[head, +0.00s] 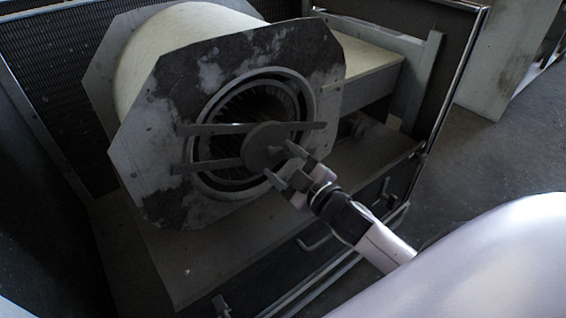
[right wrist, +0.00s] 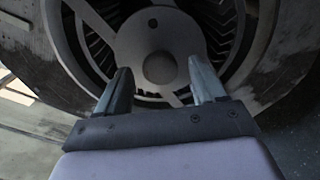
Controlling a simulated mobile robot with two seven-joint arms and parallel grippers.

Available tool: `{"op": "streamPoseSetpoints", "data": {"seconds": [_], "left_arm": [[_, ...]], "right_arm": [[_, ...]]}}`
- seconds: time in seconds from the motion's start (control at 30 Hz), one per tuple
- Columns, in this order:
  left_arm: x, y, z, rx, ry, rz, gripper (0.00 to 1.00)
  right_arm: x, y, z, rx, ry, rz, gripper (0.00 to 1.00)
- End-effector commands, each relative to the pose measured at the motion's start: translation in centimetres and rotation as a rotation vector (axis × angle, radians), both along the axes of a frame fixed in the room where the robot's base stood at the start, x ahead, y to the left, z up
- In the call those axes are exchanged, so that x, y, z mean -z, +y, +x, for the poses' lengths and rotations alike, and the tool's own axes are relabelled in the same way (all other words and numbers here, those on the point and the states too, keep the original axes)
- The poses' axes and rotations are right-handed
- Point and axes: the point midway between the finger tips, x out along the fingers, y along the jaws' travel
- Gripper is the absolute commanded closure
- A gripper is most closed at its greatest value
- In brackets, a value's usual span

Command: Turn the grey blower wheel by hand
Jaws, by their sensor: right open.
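The grey blower wheel (head: 236,112) sits inside the round opening of the blower housing (head: 170,130). Its dark vanes (right wrist: 97,50) show around the hub in the right wrist view. A round hub plate (head: 264,147) with a central boss sits in front of the wheel, on flat bars across the opening. My right gripper (head: 279,165) is in front of the lower right of the hub. In the right wrist view its two fingers (right wrist: 158,80) stand apart, empty, below the boss (right wrist: 159,67). Whether a finger touches the hub I cannot tell. My left gripper is out of view.
The housing stands on a grey base (head: 190,250) inside an open metal cabinet, whose frame edge (head: 455,90) rises at the right. A boxy duct (head: 370,72) extends right from the housing. A handle (head: 312,243) shows below. Floor (head: 490,160) is clear at right.

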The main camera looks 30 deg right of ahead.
Motion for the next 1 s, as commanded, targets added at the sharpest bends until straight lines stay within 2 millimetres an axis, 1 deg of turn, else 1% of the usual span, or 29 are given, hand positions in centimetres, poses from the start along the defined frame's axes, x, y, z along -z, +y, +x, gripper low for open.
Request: {"op": "streamPoseSetpoints", "data": {"seconds": [0.13,0.4,0.47,0.5,0.57,0.6,0.63,0.83,1.0], "left_arm": [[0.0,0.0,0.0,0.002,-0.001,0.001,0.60],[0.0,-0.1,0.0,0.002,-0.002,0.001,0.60],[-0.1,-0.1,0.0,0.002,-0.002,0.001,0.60],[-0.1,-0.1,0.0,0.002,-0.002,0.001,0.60],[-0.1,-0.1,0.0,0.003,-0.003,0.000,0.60],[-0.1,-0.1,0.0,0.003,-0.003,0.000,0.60],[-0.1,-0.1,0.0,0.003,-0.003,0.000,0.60],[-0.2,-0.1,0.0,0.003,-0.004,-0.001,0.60],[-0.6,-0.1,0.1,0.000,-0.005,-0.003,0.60]], "right_arm": [[0.1,0.1,0.5,0.000,0.001,0.000,0.31],[0.0,0.1,0.6,0.000,0.001,0.000,0.31],[0.0,0.1,0.6,0.000,0.001,0.000,0.51],[0.0,0.1,0.6,0.000,0.001,0.000,0.64],[0.0,0.1,0.6,0.000,0.001,0.000,0.83],[0.0,0.1,0.5,0.000,0.001,0.000,0.96],[0.0,0.1,0.5,0.000,0.001,0.000,1.00],[0.0,0.1,0.7,0.001,0.002,0.009,1.00],[-0.1,0.1,1.6,0.001,0.008,0.050,1.00]]}}
